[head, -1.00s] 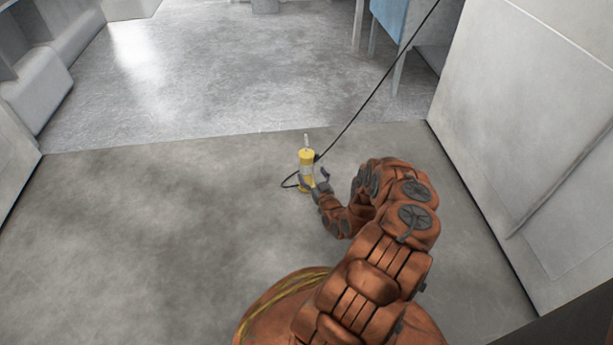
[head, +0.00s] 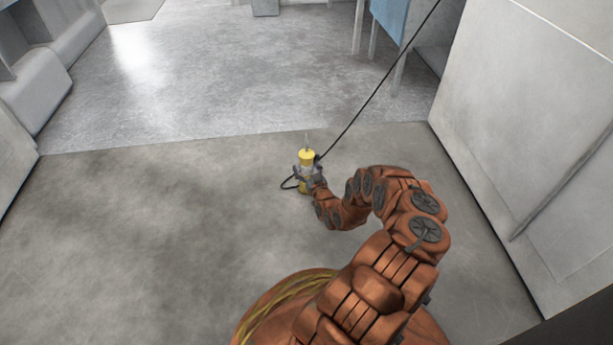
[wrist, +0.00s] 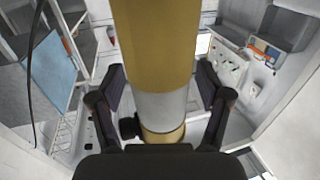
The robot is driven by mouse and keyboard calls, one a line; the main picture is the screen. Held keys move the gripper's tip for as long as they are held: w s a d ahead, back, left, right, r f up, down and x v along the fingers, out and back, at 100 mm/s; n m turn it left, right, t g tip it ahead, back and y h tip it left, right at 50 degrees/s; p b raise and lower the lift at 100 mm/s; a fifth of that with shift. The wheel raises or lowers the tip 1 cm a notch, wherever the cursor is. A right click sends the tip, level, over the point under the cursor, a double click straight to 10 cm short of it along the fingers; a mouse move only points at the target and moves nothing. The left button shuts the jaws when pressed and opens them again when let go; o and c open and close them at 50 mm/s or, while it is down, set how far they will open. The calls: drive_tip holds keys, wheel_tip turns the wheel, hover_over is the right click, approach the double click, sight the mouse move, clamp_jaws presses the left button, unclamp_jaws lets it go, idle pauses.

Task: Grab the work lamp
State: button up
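The work lamp (head: 307,156) is a yellow cylinder with a pale middle band and a thin tip on top. It stands upright on the grey floor, with a black cable running from it up to the right. My gripper (head: 307,175) is low at the lamp, with its fingers around the lamp's middle. In the wrist view the lamp (wrist: 156,45) fills the centre, and the fingers of my gripper (wrist: 160,92) are spread on both sides of it. Narrow gaps show between the fingers and the lamp. The lamp's lower part is partly hidden by my gripper.
The black cable (head: 371,91) loops on the floor beside the lamp and rises to the upper right. A pale wall panel (head: 540,150) stands at the right. The floor (head: 150,230) left of the lamp is clear. A blue panel (head: 390,17) is at the back.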

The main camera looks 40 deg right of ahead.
clamp_jaws()
idle(0.4)
drive_tip(key=shift+r, duration=0.1)
